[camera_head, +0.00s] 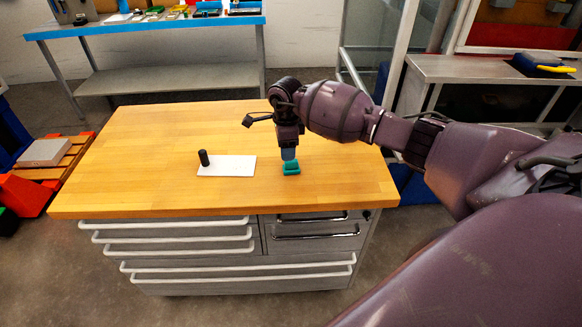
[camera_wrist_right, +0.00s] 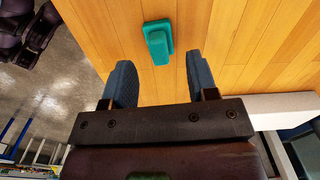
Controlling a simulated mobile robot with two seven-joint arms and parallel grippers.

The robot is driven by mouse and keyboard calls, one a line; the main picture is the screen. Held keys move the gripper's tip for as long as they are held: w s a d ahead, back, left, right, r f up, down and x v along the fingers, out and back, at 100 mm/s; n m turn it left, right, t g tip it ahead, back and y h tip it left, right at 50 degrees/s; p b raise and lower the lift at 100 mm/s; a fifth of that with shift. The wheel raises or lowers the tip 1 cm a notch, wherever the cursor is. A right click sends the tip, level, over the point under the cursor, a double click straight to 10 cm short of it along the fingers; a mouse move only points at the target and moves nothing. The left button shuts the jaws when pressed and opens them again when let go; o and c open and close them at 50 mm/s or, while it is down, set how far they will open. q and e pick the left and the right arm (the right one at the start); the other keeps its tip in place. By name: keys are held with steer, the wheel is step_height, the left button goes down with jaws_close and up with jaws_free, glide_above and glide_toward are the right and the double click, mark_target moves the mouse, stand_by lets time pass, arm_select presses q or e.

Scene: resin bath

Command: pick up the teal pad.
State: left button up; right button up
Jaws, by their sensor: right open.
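The teal pad (camera_head: 291,168) is a small block with a raised grip on a wider base, lying on the wooden tabletop (camera_head: 340,150) right of its middle. It also shows in the right wrist view (camera_wrist_right: 158,40), between and ahead of the fingertips. My right gripper (camera_head: 288,154) points down just above the pad. It is open and empty, with its two blue-grey fingers spread apart in the wrist view (camera_wrist_right: 160,78). I cannot see a finger touching the pad. My left gripper is out of view.
A white plate (camera_head: 232,166) with a black upright cylinder (camera_head: 204,158) lies left of the pad on the table. The rest of the tabletop is bare. A blue-edged bench (camera_head: 150,27) stands behind, and a grey bench (camera_head: 470,69) stands at the back right.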

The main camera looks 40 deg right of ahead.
steer(key=f, duration=0.3)
steer(key=s+d+f, duration=0.1)
steer(key=shift+f, duration=0.75)
jaws_close()
steer(key=shift+w+r, duration=0.1)
steer(key=shift+r, duration=0.05)
step_height(320, 180, up, 20)
steer(key=shift+p, duration=0.4)
